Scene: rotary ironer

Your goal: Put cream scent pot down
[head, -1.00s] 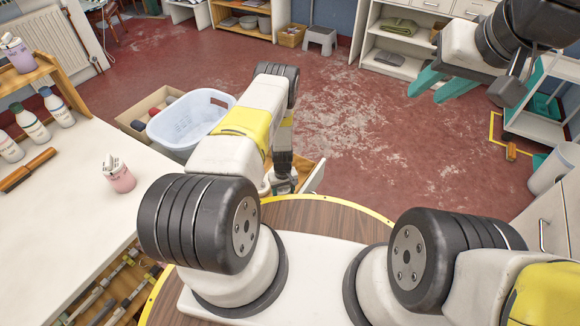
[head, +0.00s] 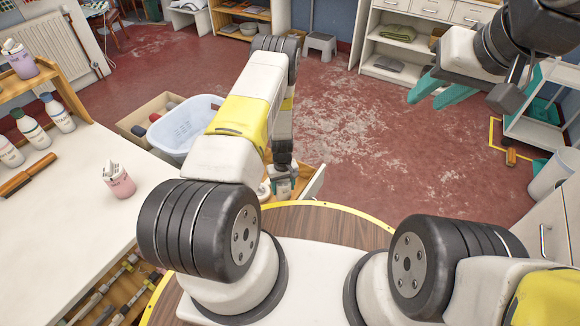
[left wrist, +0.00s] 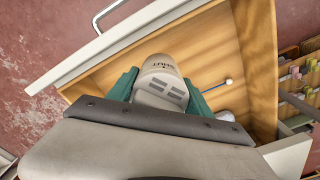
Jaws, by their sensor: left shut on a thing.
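My left gripper (left wrist: 160,92) is shut on the cream scent pot (left wrist: 160,78), a pale rounded pot with dark lettering and slots, held between teal fingers. In the left wrist view the pot is over the wooden inside of an open drawer (left wrist: 252,40). I cannot tell whether it touches the drawer's bottom. In the head view my left gripper (head: 283,187) reaches down by the drawer (head: 313,183), partly hidden by my own arm. My right gripper (head: 445,92) is open and empty, raised over the floor at the upper right.
On the white worktop (head: 75,215) at left stand a pink pot (head: 119,182) and several bottles (head: 30,130). A pale blue laundry basket (head: 185,128) is beyond. The red floor (head: 370,140) is mostly clear.

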